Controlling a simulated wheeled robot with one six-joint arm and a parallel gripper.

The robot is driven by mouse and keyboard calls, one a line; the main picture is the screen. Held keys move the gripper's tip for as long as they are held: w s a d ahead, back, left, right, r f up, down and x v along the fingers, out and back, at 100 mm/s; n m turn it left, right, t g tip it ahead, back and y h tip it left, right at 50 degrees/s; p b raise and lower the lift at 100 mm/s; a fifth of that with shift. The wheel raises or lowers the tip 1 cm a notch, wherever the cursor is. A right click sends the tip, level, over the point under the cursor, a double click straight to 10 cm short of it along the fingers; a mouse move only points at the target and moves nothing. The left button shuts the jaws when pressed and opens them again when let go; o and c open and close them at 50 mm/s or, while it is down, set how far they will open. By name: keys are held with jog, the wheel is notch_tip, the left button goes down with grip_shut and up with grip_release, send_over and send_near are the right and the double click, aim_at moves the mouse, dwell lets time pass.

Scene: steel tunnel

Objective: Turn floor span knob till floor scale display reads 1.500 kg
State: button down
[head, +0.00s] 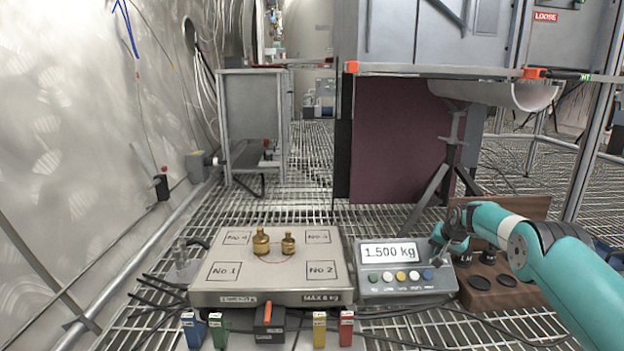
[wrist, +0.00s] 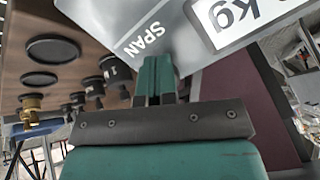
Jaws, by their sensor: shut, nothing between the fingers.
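The floor scale display (head: 389,252) reads 1.500 kg on a grey indicator box (head: 380,290) with a row of coloured buttons. My gripper (head: 438,258) is at the right end of this box, its fingers shut with nothing between them. In the wrist view the shut fingers (wrist: 158,78) meet the box face right by the SPAN label (wrist: 145,38). The span knob is not seen in either view; I cannot tell whether the fingertips touch it. The scale platform (head: 215,270) carries two brass weights, a larger one (head: 261,242) and a smaller one (head: 288,243).
A wooden block (head: 515,297) with several black weights stands right of the indicator box, close to my arm. Coloured blocks, including a green one (head: 217,330), line the platform's front. Cables cross the grating floor. A tripod stand (head: 445,165) rises behind the box.

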jog(key=shift+w+d+f+t+p, duration=0.15)
jog(key=shift+w+t+p, duration=0.15)
jog(key=shift+t+p, duration=0.45)
jog(key=shift+r+p, duration=0.2)
jog(key=shift+p, duration=0.3)
jog(key=shift+s+r+g+p, duration=0.1)
jog(key=shift+s+g+p, duration=0.15)
jog(key=shift+p, duration=0.9)
jog(key=p+v, duration=0.4)
jog(key=p, duration=0.3)
jog(key=shift+s+r, duration=0.2)
jog(key=shift+r, duration=0.1)
